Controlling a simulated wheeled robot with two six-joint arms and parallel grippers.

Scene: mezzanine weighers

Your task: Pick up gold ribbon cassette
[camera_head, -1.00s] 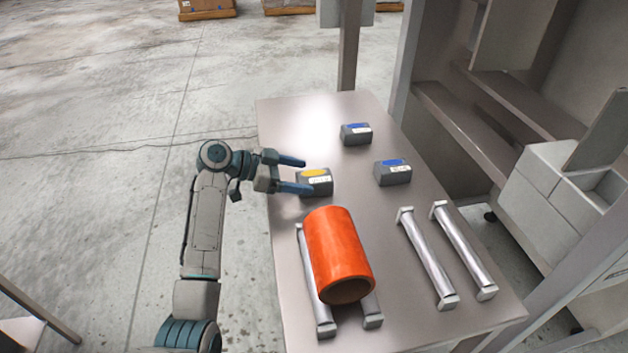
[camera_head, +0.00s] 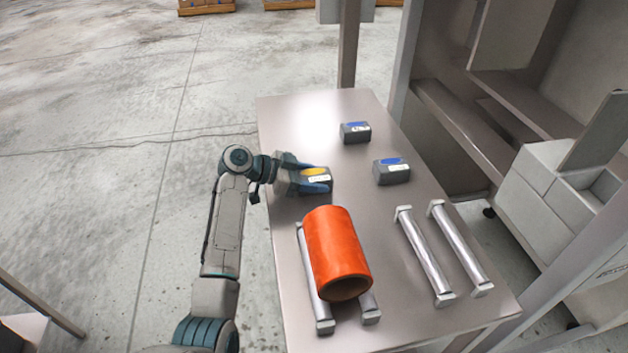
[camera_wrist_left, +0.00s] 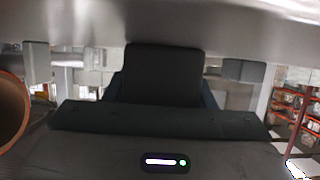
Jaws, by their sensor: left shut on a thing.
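The gold ribbon cassette (camera_head: 314,174) is a dark grey block with a yellow oval and a white label on top. It is on the left side of the metal table (camera_head: 300,125) in the head view. My left gripper (camera_head: 312,178) is shut on it, with one blue finger on its far side and one on its near side. In the left wrist view the dark cassette (camera_wrist_left: 163,75) fills the middle between the fingers. I cannot tell whether it still touches the table. My right gripper is in neither view.
Two grey cassettes with blue ovals stand behind (camera_head: 355,132) and to the right (camera_head: 391,171). An orange roll (camera_head: 336,245) lies on metal rails in front of the gripper. A second pair of rails (camera_head: 425,255) is at the right. The table's back left is clear.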

